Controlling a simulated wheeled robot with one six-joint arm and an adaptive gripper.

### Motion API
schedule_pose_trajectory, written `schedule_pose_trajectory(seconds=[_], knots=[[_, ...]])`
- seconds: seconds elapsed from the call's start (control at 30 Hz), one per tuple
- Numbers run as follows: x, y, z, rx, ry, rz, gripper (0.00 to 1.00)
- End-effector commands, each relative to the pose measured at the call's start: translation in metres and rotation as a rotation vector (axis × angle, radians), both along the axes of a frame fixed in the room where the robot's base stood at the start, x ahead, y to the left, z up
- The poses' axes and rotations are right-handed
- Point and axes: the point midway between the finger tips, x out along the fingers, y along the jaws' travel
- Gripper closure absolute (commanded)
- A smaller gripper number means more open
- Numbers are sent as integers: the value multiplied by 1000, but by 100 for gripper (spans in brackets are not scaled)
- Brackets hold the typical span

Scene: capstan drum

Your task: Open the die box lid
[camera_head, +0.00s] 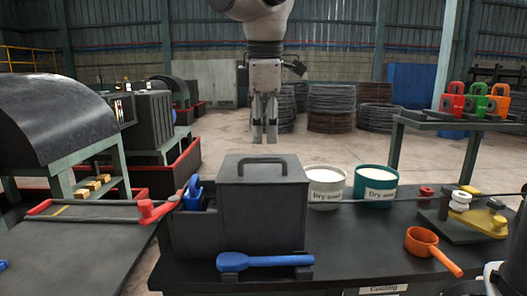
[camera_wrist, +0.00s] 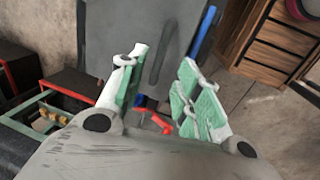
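The die box (camera_head: 265,215) is a dark grey box on the black table in the head view. Its lid (camera_head: 232,170) lies flat and closed on top, with an arched handle (camera_head: 262,158) running left to right. In the head view my gripper (camera_head: 264,138) points straight down, its tips a little above the handle. In the wrist view my gripper (camera_wrist: 160,72) is open, with green-padded fingers spread and nothing held. The lid (camera_wrist: 120,25) shows beyond the fingers, and its handle (camera_wrist: 165,50) lies in line with the gap between them, apart from both.
A blue-handled tool (camera_head: 265,261) lies in front of the box. A red lever (camera_head: 155,210) and a blue clamp (camera_head: 193,190) are at its left. A white tub (camera_head: 325,188) and a teal tub (camera_head: 375,187) stand close at its right. An orange ladle (camera_head: 430,248) lies farther right.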

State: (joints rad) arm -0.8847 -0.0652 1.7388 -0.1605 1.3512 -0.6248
Motion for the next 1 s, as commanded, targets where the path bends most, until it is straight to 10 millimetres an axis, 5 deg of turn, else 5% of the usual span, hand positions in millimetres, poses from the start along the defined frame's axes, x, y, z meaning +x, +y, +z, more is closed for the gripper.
schedule_pose_trajectory(seconds=[0.3, 0.67, 0.87, 1.0], knots=[[10, -1, -50, -1, 1, -1, 66], [12, 0, -59, 1, 0, -1, 66], [12, 0, -59, 1, 0, -1, 97], [12, 0, -59, 1, 0, -1, 100]])
